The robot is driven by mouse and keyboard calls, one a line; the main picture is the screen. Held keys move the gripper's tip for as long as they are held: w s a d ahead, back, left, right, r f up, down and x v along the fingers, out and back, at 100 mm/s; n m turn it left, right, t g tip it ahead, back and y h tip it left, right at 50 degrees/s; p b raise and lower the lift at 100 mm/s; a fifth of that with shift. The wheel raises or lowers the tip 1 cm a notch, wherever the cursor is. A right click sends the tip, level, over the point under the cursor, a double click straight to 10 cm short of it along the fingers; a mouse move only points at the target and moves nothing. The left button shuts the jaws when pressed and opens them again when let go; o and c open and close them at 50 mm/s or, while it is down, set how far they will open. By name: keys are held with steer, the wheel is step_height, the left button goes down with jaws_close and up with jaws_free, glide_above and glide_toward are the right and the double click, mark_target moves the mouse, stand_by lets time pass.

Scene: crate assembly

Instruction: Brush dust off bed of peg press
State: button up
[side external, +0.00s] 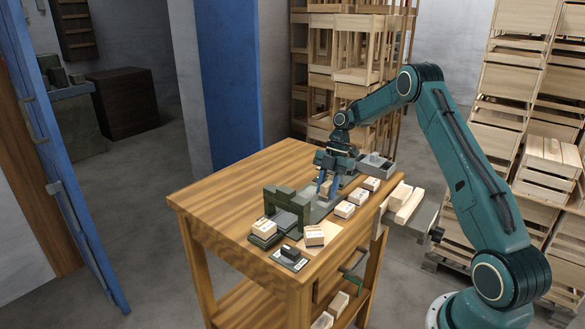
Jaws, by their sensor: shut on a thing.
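The peg press (288,203) is a dark green, blocky machine standing on the wooden workbench, with its low grey-green bed (318,212) reaching toward the right. My gripper (327,190) points down over the bed's far right end, its blue fingers close to the bed. It is shut on a small pale thing, seemingly the brush, largely hidden by the fingers. I cannot tell whether its bristles touch the bed. Dust on the bed is too small to make out.
A grey tray (375,166) stands behind the gripper. A dark pad with a black block (289,255) lies at the front corner. A vise (415,215) holding pale wood is on the right edge. The bench's left half (225,200) is clear.

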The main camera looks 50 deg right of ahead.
steer(key=shift+d+f, duration=0.15)
steer(key=shift+d, duration=1.7)
steer(key=shift+w, duration=0.65)
steer(key=shift+a, duration=0.15)
steer(key=shift+a, duration=1.2)
steer(key=shift+a+f, duration=0.1)
steer(key=shift+a, duration=0.6)
steer(key=shift+a, duration=0.15)
